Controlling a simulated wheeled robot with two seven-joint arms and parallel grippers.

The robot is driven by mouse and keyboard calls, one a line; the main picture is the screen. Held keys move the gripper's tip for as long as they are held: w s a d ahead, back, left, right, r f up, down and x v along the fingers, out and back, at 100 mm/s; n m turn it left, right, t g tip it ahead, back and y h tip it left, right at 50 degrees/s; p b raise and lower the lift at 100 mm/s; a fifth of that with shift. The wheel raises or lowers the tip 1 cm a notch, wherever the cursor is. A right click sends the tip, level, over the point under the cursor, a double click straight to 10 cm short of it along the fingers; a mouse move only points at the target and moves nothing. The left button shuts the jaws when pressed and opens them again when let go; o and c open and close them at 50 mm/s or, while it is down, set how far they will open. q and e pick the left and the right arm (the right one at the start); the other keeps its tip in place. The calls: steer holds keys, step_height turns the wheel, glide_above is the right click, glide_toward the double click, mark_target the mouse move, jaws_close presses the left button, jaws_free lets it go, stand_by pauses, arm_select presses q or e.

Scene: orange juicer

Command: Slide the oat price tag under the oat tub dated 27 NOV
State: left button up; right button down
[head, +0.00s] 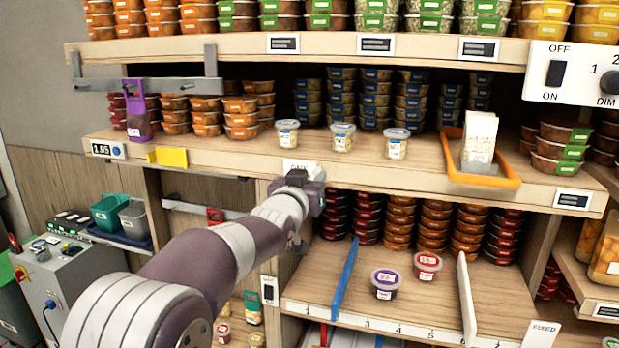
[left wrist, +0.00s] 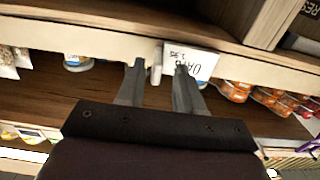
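Three small clear tubs with pale contents and blue-white lids stand along the front of the middle shelf: a left tub (head: 287,136), a middle tub (head: 343,138) and a right tub (head: 395,146). Their dates are too small to read. The white oat price tag (head: 299,166) sits on the shelf's front edge, below and between the left and middle tubs. It reads "OATS" upside down in the left wrist view (left wrist: 192,63). My left gripper (head: 314,186) is at the edge just below the tag. Its fingers (left wrist: 160,72) are apart, one tip overlapping the tag's side.
Below are a blue divider (head: 345,278), a white divider (head: 466,300) and two loose tubs. The edge right of the tag is clear.

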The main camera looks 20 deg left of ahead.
arm_select(q)
steer(key=shift+w+d, duration=0.1)
steer(key=shift+d, duration=0.3)
jaws_close()
steer(key=shift+a, duration=0.1)
steer(key=shift+a, duration=0.1)
stand_by(0.7)
